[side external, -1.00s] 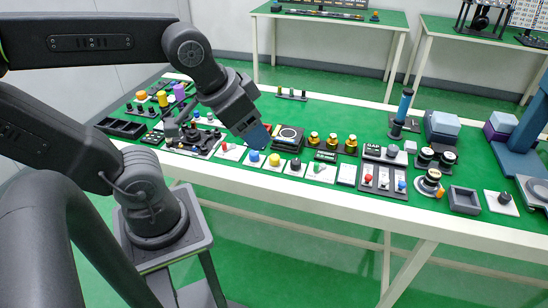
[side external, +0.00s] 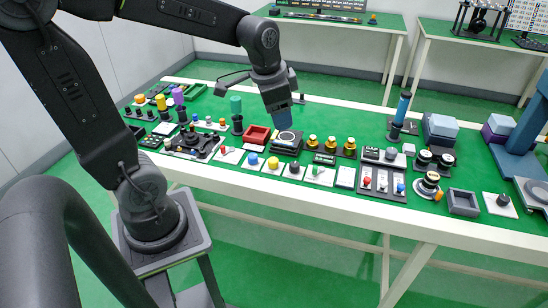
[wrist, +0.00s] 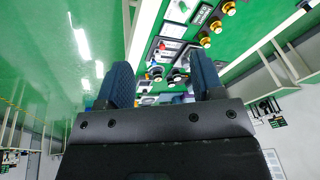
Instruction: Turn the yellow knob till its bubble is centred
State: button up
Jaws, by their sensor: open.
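A yellow knob (side external: 273,162) sits on a small white plate near the front edge of the table, between a blue knob and a black knob. Several gold-yellow knobs (side external: 331,143) stand in a row further right. I cannot make out a bubble on any of them. My gripper (side external: 284,124) points down above the dark box with a round dial (side external: 287,138), behind and slightly right of the yellow knob. In the wrist view my gripper (wrist: 162,88) has its two blue fingers apart with nothing held between them. The gold-yellow knobs (wrist: 215,25) show there at upper right.
A red tray (side external: 256,134) and a dark green-topped post (side external: 236,115) stand left of my gripper. A blue cylinder (side external: 403,106) stands upright to the right. Switch panels (side external: 383,181) and other knobs crowd the front; the green tabletop (side external: 340,112) behind is mostly clear.

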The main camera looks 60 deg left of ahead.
jog(key=w+a+f+m+g, duration=0.2)
jog(key=w+a+f, duration=0.3)
jog(key=a+f, duration=0.3)
jog(key=m+g, duration=0.1)
jog(key=m, duration=0.1)
send_near(273, 159)
jog(key=shift+h, duration=0.4)
notch_tip(273, 159, down, 9)
jog(key=shift+w+a+f, duration=0.1)
jog(key=shift+a+f, duration=0.1)
jog(key=shift+f, duration=0.05)
jog(key=shift+c, duration=0.3)
jog(key=c, duration=0.9)
jog(key=shift+o, duration=0.2)
